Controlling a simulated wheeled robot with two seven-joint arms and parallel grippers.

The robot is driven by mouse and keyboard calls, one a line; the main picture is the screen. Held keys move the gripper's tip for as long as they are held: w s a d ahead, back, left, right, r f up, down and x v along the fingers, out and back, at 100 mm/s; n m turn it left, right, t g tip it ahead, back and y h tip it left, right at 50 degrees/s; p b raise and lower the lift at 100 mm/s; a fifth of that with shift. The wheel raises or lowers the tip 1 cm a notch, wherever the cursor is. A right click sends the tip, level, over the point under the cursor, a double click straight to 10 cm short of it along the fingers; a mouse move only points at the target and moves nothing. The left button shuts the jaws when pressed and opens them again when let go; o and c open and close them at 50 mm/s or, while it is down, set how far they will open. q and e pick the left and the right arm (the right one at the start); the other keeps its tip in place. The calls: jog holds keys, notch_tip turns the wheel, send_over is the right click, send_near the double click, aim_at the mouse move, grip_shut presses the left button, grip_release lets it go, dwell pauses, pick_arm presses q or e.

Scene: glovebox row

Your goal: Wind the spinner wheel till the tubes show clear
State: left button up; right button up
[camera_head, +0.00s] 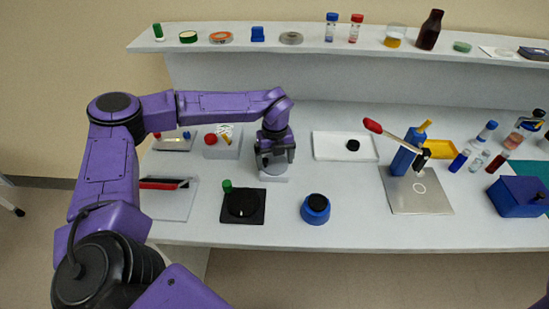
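A round black wheel (243,203) with a small white mark lies on a square black base at the front of the bench. A green knob (227,186) stands at its back left edge; this looks like the spinner wheel. My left gripper (274,160) points down behind and to the right of the wheel, apart from it, over a pale block (272,178). Its fingers are too small and dark to tell whether they are open or touch the block. Small capped tubes (479,160) stand at the right; their contents are unclear. My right gripper is out of view.
A blue round device (315,209) with a black top stands right of the wheel. A grey plate (416,203) bears a blue stand with a red-handled lever. A red-and-black item lies on a pale board (168,202) at left. A shelf (300,45) with bottles runs behind.

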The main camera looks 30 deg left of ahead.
aim_at(274, 163)
pick_arm(q)
jog(key=shift+m, duration=0.4)
jog(key=m+p, duration=0.1)
jog(key=m, duration=0.3)
jog(key=shift+a+r+m, duration=0.1)
jog(key=shift+a+m, duration=0.05)
jog(key=shift+m, duration=0.25)
jog(key=m+p, duration=0.1)
jog(key=m, duration=0.3)
jog(key=shift+m+p, duration=0.45)
jog(key=shift+m, duration=0.85)
jog(key=o, duration=0.8)
jog(key=shift+c, duration=0.2)
notch_tip(274, 163, up, 10)
jog(key=b, duration=0.2)
jog(key=shift+r, duration=0.1)
